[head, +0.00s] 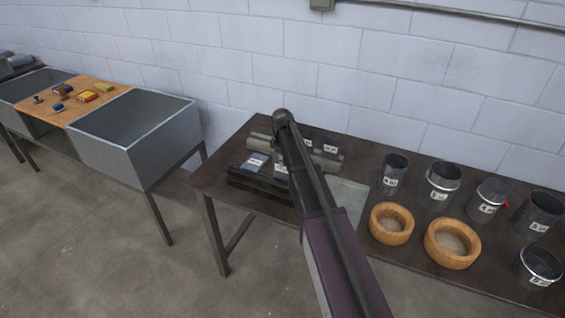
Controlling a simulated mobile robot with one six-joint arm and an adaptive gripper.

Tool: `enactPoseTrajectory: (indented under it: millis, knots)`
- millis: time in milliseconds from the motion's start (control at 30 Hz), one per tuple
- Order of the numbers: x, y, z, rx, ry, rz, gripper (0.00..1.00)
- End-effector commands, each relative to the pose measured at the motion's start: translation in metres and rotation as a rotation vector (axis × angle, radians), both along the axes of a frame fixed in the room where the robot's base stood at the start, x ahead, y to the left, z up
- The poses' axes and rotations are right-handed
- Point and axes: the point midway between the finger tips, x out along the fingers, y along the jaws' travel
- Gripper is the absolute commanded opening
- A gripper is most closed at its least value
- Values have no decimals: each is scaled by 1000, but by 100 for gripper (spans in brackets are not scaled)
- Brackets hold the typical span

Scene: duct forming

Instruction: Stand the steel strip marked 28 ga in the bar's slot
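On the left part of the dark workbench (225,178), a long grey bar (328,163) runs along the back, partly hidden by my arm. Small dark plates with white labels (331,149) show at the bar's right part. I cannot tell how they sit in it. In front, a low dark stack or rack (256,181) carries a blue-grey labelled piece (256,162) and another label beside my arm. The labels are too small to read, so I cannot pick out the 28 ga strip. My arm crosses this area, and my gripper is not visible.
A pale flat sheet (348,197) lies right of my arm. Two wooden rings (391,224) and several labelled metal cylinders (440,183) fill the bench's right side. Left, apart, stand a grey metal bin (134,133) and a wooden board (72,105) with small items. A block wall is behind.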

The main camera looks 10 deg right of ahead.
Motion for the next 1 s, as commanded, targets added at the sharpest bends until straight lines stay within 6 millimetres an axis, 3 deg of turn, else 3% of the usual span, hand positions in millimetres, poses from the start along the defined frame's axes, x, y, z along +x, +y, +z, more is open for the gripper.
enactPoseTrajectory:
  millis: [500,600,667,1000]
  knots:
    - [0,-1,-3,0,0,-1,0]
    - [0,-1,-3,0,0,-1,33]
    - [0,-1,-3,0,0,-1,49]
    - [0,-1,-3,0,0,-1,49]
